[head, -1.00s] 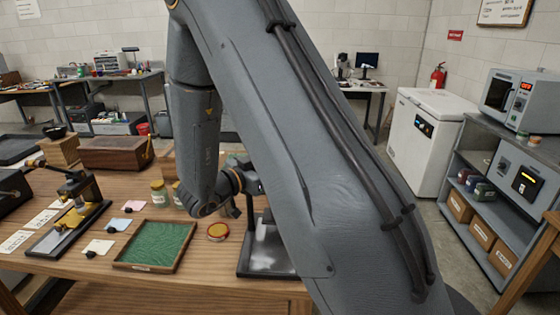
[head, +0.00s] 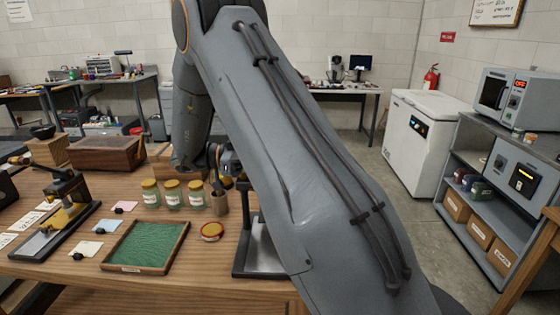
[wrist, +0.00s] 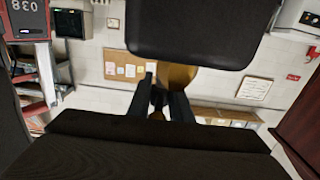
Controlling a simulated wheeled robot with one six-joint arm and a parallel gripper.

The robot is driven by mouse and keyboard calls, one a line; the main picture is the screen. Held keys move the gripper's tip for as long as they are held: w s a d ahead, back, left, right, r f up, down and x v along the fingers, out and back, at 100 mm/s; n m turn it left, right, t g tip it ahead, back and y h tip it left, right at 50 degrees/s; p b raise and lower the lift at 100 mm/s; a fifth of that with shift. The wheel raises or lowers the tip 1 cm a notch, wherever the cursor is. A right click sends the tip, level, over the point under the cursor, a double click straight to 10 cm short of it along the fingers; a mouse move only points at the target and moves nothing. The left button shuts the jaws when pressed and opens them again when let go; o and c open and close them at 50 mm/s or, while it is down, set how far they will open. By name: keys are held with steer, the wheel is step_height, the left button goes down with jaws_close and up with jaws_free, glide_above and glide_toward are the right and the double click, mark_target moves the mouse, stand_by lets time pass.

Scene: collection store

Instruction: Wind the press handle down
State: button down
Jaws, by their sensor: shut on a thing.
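My arm covers most of the press in the head view. Its dark base with a pale metal plate (head: 258,262) shows at the arm's lower left edge. My wrist reaches in behind the arm, above that base, and the fingertips are hidden there. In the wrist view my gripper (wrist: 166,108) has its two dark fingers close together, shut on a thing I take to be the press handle. The grip itself is mostly hidden. A brown rounded part (wrist: 180,78) shows just beyond the fingers, partly behind a large dark block.
A smaller device with a lever (head: 66,212) is farther left. A grey shelf unit (head: 470,215) stands right.

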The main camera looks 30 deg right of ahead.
steer(key=shift+m+g+y, duration=0.4)
steer(key=shift+g, duration=0.1)
steer(key=c, duration=1.7)
jaws_free()
steer(key=shift+s, duration=0.1)
steer(key=shift+o, duration=0.2)
step_height(320, 180, up, 3)
steer(key=shift+r+p, duration=0.15)
steer(key=shift+p, duration=0.95)
step_height(320, 180, up, 6)
steer(key=p, duration=0.9)
steer(key=shift+r+p, duration=0.4)
steer(key=shift+p, duration=0.55)
steer(key=shift+d, duration=0.1)
